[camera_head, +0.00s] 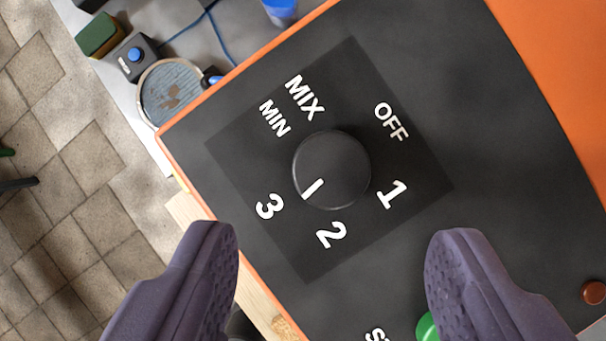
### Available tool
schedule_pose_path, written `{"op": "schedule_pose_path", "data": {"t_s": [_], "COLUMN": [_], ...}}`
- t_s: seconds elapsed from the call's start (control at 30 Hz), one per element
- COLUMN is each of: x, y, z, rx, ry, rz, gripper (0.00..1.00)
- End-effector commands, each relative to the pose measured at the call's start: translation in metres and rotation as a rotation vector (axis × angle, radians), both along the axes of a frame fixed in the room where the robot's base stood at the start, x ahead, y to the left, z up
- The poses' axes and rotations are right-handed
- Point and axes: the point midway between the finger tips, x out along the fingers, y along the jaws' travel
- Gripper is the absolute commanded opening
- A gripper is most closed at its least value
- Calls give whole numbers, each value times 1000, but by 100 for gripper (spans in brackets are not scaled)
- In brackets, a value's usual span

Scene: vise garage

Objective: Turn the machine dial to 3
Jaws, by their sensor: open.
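The machine dial (340,160) is a round black knob on a dark square plate (400,215) with white labels. Its white pointer line points down-left, between 3 (268,206) and 2 (331,235), nearer 3. The other labels are 1, OFF, MIX and MIN. My gripper (335,242) is open, with one purple finger at lower left and one at lower right. The dial shows between and above the fingertips in the picture, and neither finger touches it. The gap between fingertips looks much wider than the dial.
The black machine panel (480,90) has orange edges. A green button (427,328) is partly hidden by the right finger, and a red-brown button (593,292) lies at lower right. A small box with a blue button (136,56) and a round grey disc (172,92) lie at upper left. Tiled floor shows left.

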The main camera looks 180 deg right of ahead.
Motion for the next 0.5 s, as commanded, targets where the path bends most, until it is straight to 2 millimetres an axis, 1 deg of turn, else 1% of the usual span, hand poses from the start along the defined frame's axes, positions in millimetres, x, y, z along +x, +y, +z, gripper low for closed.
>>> {"op": "schedule_pose_path", "data": {"t_s": [0.03,0.23,0.33,0.5], "x": [2,14,18,21], "y": [2,9,11,12], "z": [-10,-42,-52,-58], "rx": [-1,-1,-1,0], "ry": [3,2,0,-1], "rz": [0,0,0,0], "gripper": [63,63,63,63]}}
